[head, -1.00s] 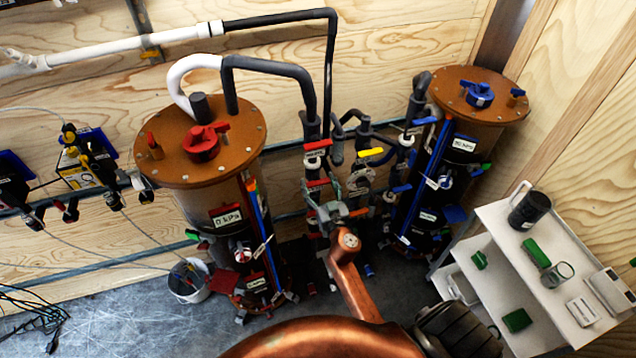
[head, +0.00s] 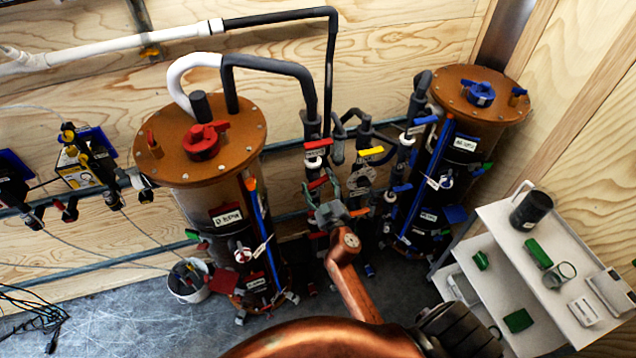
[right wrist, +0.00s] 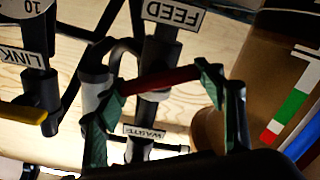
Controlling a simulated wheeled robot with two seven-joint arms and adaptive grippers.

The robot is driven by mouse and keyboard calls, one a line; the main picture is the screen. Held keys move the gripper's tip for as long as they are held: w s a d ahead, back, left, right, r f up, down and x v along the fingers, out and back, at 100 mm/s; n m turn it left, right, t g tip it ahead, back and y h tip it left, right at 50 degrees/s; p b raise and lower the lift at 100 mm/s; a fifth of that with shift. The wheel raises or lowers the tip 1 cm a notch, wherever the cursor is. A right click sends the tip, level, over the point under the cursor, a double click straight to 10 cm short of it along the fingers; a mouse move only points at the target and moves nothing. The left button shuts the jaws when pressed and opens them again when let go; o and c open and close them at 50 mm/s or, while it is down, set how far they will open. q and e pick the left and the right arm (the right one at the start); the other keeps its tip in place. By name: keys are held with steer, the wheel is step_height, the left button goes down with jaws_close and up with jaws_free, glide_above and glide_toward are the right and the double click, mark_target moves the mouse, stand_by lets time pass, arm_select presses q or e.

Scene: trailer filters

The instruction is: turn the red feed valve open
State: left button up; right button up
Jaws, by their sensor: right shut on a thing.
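The red valve handle (head: 317,183) is on the pipework between the two tanks. In the right wrist view it shows as a dark red bar (right wrist: 160,79), slightly tilted, below an upside-down FEED label (right wrist: 174,14). My right gripper (head: 323,185) is at this handle. In the right wrist view its greenish fingers (right wrist: 162,86) stand at the two ends of the bar, shut on it. The valve body behind the bar is partly hidden. My left gripper is not in view.
Another red handle (head: 318,144) and a yellow handle (head: 371,151) sit close by on the pipes. The brown-topped left tank (head: 165,160) and right tank (head: 505,102) flank the pipework. A white cart (head: 560,290) stands at the right, a bucket (head: 187,282) at the left.

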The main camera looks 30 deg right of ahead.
steer(key=n, duration=0.6)
steer(key=shift+a+f+b, duration=0.1)
steer(key=shift+f+b, duration=0.05)
steer(key=shift+b, duration=0.2)
steer(key=n, duration=0.6)
steer(key=shift+f, duration=0.1)
steer(key=shift+n, duration=0.3)
steer(key=o, duration=1.2)
steer(key=shift+c, duration=0.2)
steer(key=v, duration=1.2)
